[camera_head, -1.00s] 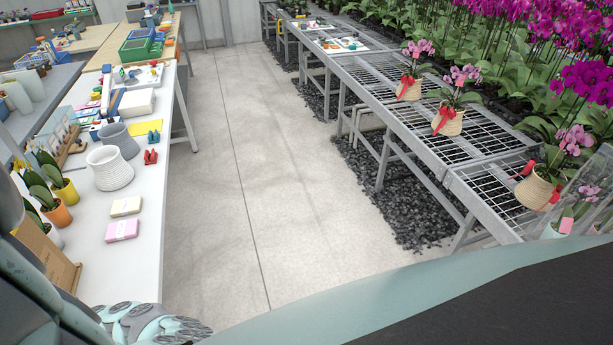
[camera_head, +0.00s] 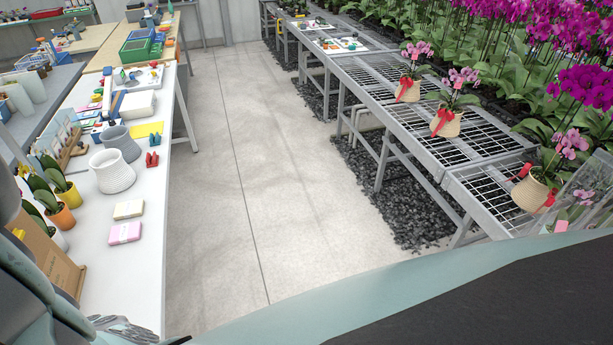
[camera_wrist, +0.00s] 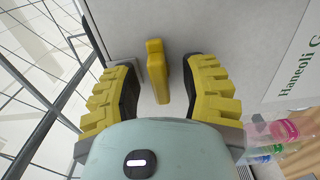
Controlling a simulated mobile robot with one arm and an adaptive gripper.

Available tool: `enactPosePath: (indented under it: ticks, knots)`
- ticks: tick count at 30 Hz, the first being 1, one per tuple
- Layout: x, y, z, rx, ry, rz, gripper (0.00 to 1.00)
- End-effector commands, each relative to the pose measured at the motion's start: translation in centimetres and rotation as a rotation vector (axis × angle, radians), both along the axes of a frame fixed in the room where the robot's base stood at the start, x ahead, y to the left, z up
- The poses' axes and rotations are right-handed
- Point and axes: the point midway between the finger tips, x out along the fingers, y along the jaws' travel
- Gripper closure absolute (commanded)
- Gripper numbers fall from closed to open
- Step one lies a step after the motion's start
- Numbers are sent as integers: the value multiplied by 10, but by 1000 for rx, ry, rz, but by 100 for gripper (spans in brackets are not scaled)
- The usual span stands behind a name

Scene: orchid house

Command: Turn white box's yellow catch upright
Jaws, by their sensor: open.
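The yellow catch (camera_wrist: 158,75) is a short bar with a small nub at one end, on the pale face of the white box (camera_wrist: 222,30). In the wrist view its long side runs up the picture, roughly along the line of the green lettering. My gripper (camera_wrist: 164,84) is open, with one yellow-padded finger on each side of the catch. Gaps show between the catch and both fingers. The catch's lower end is close to my gripper's body. I cannot make out this box or my gripper's fingers in the head view.
In the wrist view, dark wire mesh (camera_wrist: 40,75) is at left and clear bottles with a pink cap (camera_wrist: 284,130) are at lower right. In the head view, a white table (camera_head: 145,200) holds pots and small boxes. The aisle floor (camera_head: 270,180) is clear beside mesh benches (camera_head: 490,130).

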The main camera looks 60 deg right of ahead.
Motion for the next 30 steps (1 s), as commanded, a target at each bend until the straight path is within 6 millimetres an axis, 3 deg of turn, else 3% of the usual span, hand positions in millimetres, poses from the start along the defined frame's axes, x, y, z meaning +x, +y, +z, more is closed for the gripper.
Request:
enactPosePath:
  ticks: [2, 14, 30]
  knots:
    - [0, 0, 0, 0, 0, 1, 57]
    - [0, 0, 0, 1, 1, 0, 98]
    - [0, 0, -1, 2, 6, -1, 100]
